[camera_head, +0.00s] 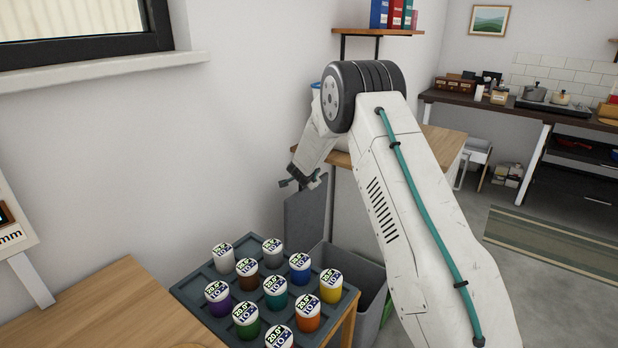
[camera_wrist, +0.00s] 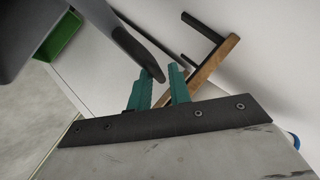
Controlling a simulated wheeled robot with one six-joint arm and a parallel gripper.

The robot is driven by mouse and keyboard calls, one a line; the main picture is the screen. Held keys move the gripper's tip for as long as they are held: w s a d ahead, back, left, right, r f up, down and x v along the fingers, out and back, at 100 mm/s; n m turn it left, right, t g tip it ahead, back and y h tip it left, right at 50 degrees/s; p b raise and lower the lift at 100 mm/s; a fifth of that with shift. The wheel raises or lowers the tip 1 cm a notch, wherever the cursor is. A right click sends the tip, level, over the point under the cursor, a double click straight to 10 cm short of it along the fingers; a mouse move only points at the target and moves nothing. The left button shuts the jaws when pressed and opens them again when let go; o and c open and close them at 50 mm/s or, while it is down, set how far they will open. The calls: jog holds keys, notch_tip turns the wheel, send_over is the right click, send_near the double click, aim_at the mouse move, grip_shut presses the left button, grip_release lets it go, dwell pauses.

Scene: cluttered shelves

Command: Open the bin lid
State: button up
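The grey bin (camera_head: 357,272) stands on the floor behind the rack of jars, partly hidden by the rack and my arm. Its grey lid (camera_head: 304,218) stands raised, close to upright, at the bin's wall side. My gripper (camera_head: 303,182) is at the lid's top edge. In the wrist view, my gripper's teal fingers (camera_wrist: 161,88) are apart, and a dark edge, seemingly the lid's (camera_wrist: 140,50), reaches between their tips. I cannot tell whether either finger touches it.
A rack (camera_head: 190,292) of several coloured jars stands in front of the bin. A wooden table (camera_head: 440,145) is behind my arm, with the wall at left. A green box (camera_wrist: 60,38) shows in the wrist view. Open floor lies at right.

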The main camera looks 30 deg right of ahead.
jog(key=v, duration=0.5)
jog(key=shift+a+r, duration=0.1)
jog(key=shift+r, duration=0.05)
jog(key=s+a+r+n+y, duration=0.45)
jog(key=a+r, duration=0.35)
jog(key=r, duration=0.3)
jog(key=s+a+r+n+g+y, duration=0.1)
jog(key=s+a+r+n, duration=0.1)
jog(key=s+a+r, duration=0.45)
jog(key=s+a+r+n+g+y, duration=0.1)
jog(key=s+a+r+n+y, duration=0.15)
jog(key=s, duration=0.65)
jog(key=s+f+n+g+h, duration=0.1)
jog(key=s+n+g, duration=0.5)
jog(key=s, duration=3.2)
jog(key=shift+s+a+n+g+h, duration=0.3)
jog(key=shift+n+h, duration=0.2)
jog(key=shift+h, duration=0.1)
